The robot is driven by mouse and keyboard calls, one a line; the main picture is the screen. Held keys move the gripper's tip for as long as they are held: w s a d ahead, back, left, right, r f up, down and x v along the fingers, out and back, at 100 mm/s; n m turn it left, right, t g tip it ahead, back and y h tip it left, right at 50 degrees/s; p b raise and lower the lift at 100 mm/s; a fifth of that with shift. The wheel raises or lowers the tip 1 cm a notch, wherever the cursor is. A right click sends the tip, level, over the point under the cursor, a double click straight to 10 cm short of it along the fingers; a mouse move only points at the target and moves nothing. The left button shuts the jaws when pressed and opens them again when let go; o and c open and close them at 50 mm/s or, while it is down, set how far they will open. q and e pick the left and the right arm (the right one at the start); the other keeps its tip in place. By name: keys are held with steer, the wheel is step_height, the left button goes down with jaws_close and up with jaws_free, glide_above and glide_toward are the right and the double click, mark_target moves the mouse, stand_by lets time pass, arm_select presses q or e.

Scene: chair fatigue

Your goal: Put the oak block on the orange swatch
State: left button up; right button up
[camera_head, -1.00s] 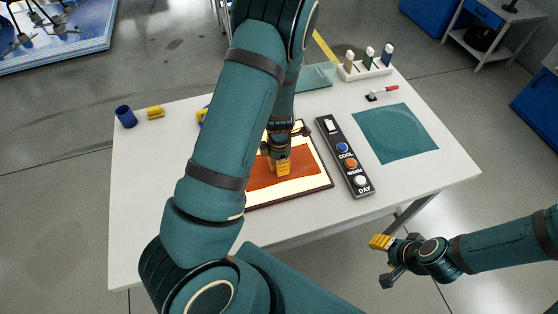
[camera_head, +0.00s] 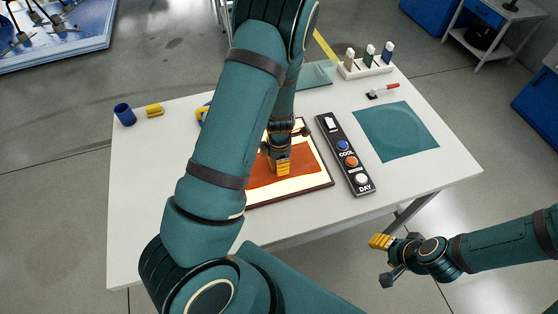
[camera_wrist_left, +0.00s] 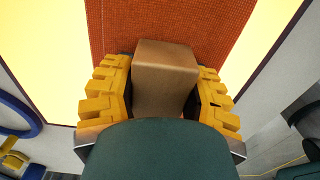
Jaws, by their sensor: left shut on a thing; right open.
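The oak block (camera_wrist_left: 165,75) is a tan-brown block between the yellow fingers of my left gripper (camera_wrist_left: 160,95) in the left wrist view. My left gripper is shut on it, over the orange swatch (camera_wrist_left: 200,28). In the head view my left gripper (camera_head: 281,168) is low over the orange swatch (camera_head: 300,184), and its arm hides part of the swatch. The block cannot be made out there. Whether it touches the swatch I cannot tell. My right gripper (camera_head: 382,258) is open and empty, off the table's front right edge.
The swatch lies on a pale, lit panel with a dark frame (camera_head: 331,184). Right of it are a button strip (camera_head: 345,155), a teal cloth (camera_head: 395,132) and a red marker (camera_head: 388,88). A bottle rack (camera_head: 366,68) stands behind.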

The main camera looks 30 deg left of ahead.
arm_select(q)
steer(key=shift+f, duration=0.15)
steer(key=o, duration=1.2)
step_height(320, 180, up, 12)
steer(key=shift+r, duration=0.1)
